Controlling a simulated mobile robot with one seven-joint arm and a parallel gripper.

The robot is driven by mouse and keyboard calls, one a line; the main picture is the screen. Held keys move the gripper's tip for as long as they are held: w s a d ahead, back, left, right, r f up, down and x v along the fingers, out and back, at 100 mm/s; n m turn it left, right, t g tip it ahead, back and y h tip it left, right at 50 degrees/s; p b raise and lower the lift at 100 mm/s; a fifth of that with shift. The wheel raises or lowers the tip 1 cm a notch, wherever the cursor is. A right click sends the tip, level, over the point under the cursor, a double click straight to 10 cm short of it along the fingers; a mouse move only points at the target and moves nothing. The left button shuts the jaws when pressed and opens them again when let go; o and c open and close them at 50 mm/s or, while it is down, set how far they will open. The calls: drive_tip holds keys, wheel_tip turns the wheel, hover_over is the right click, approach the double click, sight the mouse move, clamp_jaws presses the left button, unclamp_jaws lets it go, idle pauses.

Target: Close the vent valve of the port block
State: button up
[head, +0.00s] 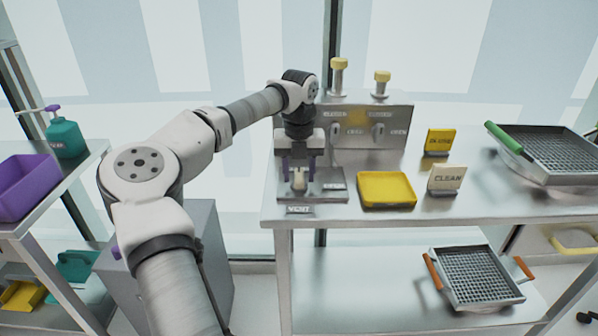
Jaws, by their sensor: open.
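My gripper (299,172) points down over the left end of the steel table, its two dark fingers apart. Between and just below the fingers a small cream-coloured handle (299,182) stands on a low metal base (325,186). A label on the table's front edge below it seems to read VENT (299,210). I cannot tell whether the fingers touch the handle. Behind stands a metal block (395,115) with labels, two small levers on its face and two yellow-capped posts (338,75) on top. My wrist hides part of the block's left side.
A yellow tray (386,203) lies right of the base, with a CLEAN sign (446,180) and a yellow sign (439,142) beyond. A mesh basket with a green handle (510,138) is at far right. Another basket (478,302) sits on the lower shelf. A purple bin (27,186) is left.

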sight(299, 175)
wheel_tip(299, 175, up, 14)
drive_tip(key=b, duration=0.1)
drive_tip(key=shift+f, duration=0.15)
idle(0.3)
